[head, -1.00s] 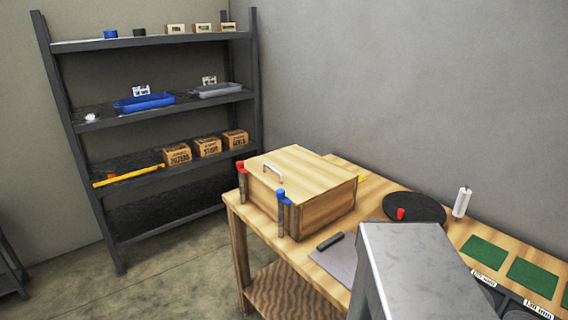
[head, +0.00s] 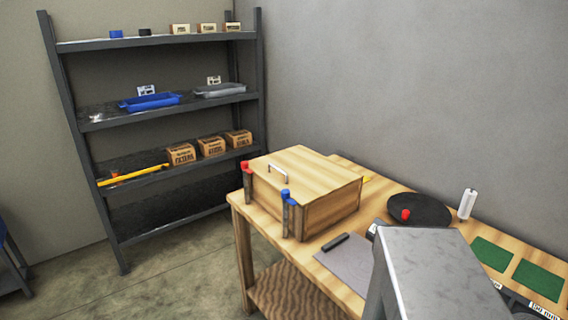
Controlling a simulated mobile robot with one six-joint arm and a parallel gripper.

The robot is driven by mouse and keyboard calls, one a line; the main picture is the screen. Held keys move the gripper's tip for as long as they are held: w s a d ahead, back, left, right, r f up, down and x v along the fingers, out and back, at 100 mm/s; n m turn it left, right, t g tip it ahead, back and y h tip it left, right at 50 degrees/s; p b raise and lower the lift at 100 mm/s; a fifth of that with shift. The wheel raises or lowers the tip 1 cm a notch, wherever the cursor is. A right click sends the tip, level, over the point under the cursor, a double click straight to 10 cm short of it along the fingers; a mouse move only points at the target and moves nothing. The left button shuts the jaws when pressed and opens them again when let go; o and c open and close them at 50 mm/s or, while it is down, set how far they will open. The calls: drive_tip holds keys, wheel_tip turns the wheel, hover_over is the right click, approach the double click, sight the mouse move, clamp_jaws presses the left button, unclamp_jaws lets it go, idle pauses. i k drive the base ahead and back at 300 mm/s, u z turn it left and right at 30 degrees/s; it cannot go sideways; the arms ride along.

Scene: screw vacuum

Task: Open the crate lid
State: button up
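The wooden crate (head: 325,212) stands on the left end of the wooden workbench (head: 384,183) in the head view. Its lid (head: 315,175) lies flat and closed on top, with a thin metal handle (head: 278,170) near the left edge. A post with a red top (head: 245,165) and a post with a blue top (head: 286,194) stand at the crate's left side. My gripper is not in view; only a grey part of my own body shows at the bottom right.
A grey mat with a black object (head: 335,242) lies in front of the crate. A round black tray (head: 425,210) with a red piece, a white cylinder (head: 467,204) and green pads (head: 538,280) are to the right. A shelf (head: 95,125) stands behind left, with open floor before it.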

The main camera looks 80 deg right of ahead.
sight(310, 176)
drive_tip(key=z, duration=4.7)
drive_tip(key=i, duration=0.1)
drive_tip(key=u, duration=3.85)
drive_tip(key=i, duration=0.85)
drive_tip(key=u, duration=0.25)
